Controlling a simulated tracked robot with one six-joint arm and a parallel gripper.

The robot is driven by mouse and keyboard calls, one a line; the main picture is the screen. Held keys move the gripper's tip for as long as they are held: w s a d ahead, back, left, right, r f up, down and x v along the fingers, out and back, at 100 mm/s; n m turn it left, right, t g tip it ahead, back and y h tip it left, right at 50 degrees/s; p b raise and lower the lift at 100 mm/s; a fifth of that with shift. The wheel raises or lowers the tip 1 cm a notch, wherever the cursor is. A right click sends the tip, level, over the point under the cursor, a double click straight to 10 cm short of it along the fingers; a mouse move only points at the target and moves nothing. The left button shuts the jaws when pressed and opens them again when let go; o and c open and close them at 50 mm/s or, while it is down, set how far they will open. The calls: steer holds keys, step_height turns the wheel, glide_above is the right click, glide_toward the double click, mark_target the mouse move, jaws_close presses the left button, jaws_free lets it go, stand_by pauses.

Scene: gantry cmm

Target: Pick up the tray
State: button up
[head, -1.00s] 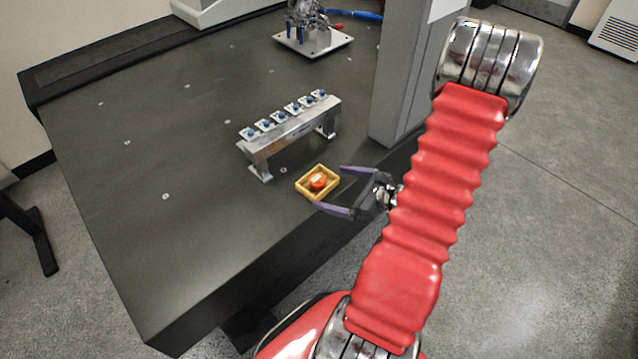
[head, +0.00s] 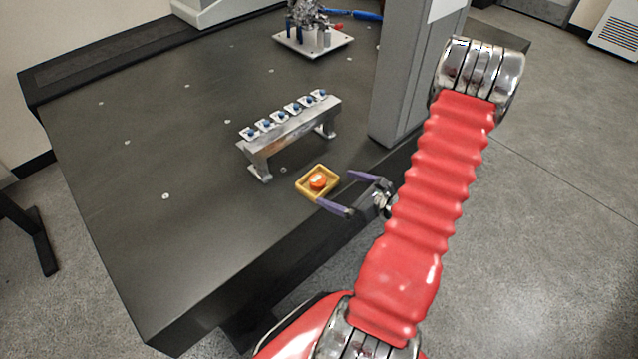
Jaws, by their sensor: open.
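A small yellow tray (head: 303,190) lies on the dark table top near its right edge, with an orange round object (head: 318,179) inside it. My gripper (head: 334,191) is open and empty, its two purple fingers pointing left toward the tray. The fingertips are close to the tray's right side. The lower fingertip looks very near the tray's corner; I cannot tell whether it touches.
A metal rack (head: 290,136) with several blue-topped pieces stands just behind and left of the tray. A grey column (head: 398,85) rises behind my gripper. A metal fixture (head: 312,38) stands at the back. The table's left and front (head: 175,255) are clear.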

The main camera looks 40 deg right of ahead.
mark_target(322, 182)
steer(key=shift+x, duration=2.5)
steer(key=shift+w, duration=0.1)
steer(key=shift+x, duration=2.5)
steer(key=shift+r, duration=0.1)
steer(key=c, duration=0.8)
steer(key=shift+c, duration=0.2)
steer(key=shift+r, duration=5.05)
steer(key=shift+a, duration=0.1)
